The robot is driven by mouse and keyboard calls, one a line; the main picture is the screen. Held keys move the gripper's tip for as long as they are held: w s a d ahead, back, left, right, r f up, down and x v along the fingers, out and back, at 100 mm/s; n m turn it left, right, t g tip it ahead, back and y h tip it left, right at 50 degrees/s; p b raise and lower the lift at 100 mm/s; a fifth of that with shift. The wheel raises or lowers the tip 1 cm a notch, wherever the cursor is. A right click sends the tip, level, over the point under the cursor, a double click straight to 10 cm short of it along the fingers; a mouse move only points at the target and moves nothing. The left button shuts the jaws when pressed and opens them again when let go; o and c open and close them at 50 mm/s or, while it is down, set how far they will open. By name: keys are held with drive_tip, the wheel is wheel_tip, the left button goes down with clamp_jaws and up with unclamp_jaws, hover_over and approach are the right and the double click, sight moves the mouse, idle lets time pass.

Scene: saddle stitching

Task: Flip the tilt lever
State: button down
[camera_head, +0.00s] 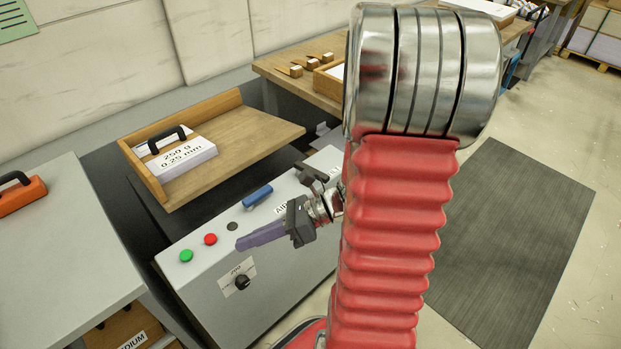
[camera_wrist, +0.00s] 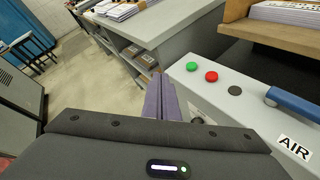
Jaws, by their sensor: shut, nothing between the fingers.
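My gripper (camera_head: 241,243) is shut and empty. Its purple fingers are above the front edge of the grey control box (camera_head: 205,265), pointing left, and they also show in the wrist view (camera_wrist: 160,85). A blue lever (camera_head: 257,195) lies on the box top beside the label AIR; it also shows in the wrist view (camera_wrist: 291,104), right of the fingers and apart from them. A second label (camera_head: 333,168) is partly hidden behind my arm, so I cannot read it fully. I cannot make out the tilt lever for certain; my wrist and arm cover that part of the box.
Green (camera_head: 186,256) and red (camera_head: 210,239) buttons and a dark round button sit left of the blue lever. A black knob (camera_head: 242,282) is on the box front. A wooden tray (camera_head: 240,135) with a paper stack stands behind. A grey cabinet (camera_head: 60,240) is at left.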

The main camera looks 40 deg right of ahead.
drive_tip(key=d+f+m+t+h, duration=0.3)
drive_tip(key=d+m+h, duration=0.1)
drive_tip(key=d+m, duration=0.4)
drive_tip(key=s+d+f+m+t+h, duration=0.1)
drive_tip(key=d+f+m+t+h, duration=0.3)
drive_tip(key=d+m, duration=0.4)
drive_tip(key=s+d+f+m+t+h, duration=0.1)
drive_tip(key=d+f+m+t+h, duration=0.2)
drive_tip(key=d+m, duration=0.5)
drive_tip(key=shift+s+d+f+m+t+h, duration=0.15)
drive_tip(key=shift+s+d+m+t+h, duration=0.15)
drive_tip(key=shift+m+t+h, duration=0.5)
drive_tip(key=shift+w, duration=0.15)
drive_tip(key=w+d, duration=0.1)
drive_tip(key=w, duration=0.2)
drive_tip(key=w+d, duration=0.1)
drive_tip(key=w, duration=0.3)
drive_tip(key=w+d, duration=0.2)
drive_tip(key=w, duration=0.1)
drive_tip(key=shift+w+d, duration=0.1)
drive_tip(key=shift+w, duration=0.25)
drive_tip(key=shift+w, duration=0.1)
